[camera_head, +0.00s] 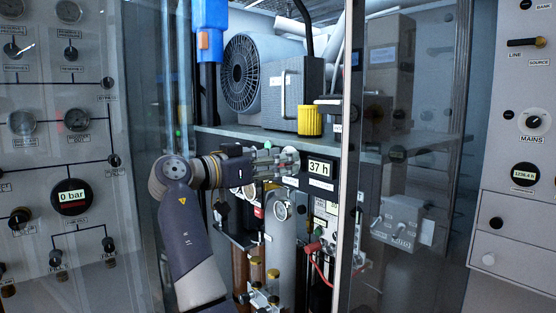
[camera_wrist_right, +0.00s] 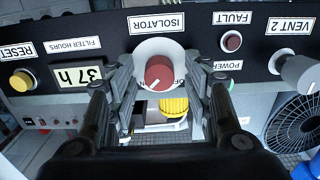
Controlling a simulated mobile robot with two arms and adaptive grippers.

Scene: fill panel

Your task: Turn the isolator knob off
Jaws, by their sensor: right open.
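The isolator knob (camera_wrist_right: 159,74) is red on a round white plate, under the upside-down ISOLATOR label (camera_wrist_right: 157,24) in the right wrist view. Its white mark points to the lower left there. Lettering on the plate is partly hidden by the fingers. My right gripper (camera_wrist_right: 161,82) is open, with one finger on each side of the knob; I cannot tell whether they touch it. In the head view my right gripper (camera_head: 277,161) is at the dark panel, just left of the 37 h display (camera_head: 320,167), and mostly hides the knob. My left gripper is not in view.
A yellow reset button (camera_wrist_right: 22,80), a dark red fault button (camera_wrist_right: 232,41) and the grey VENT 2 knob (camera_wrist_right: 298,72) are on the same panel. A glass door edge (camera_head: 350,150) stands right of my arm. Gauges and pipes (camera_head: 280,235) crowd the space below.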

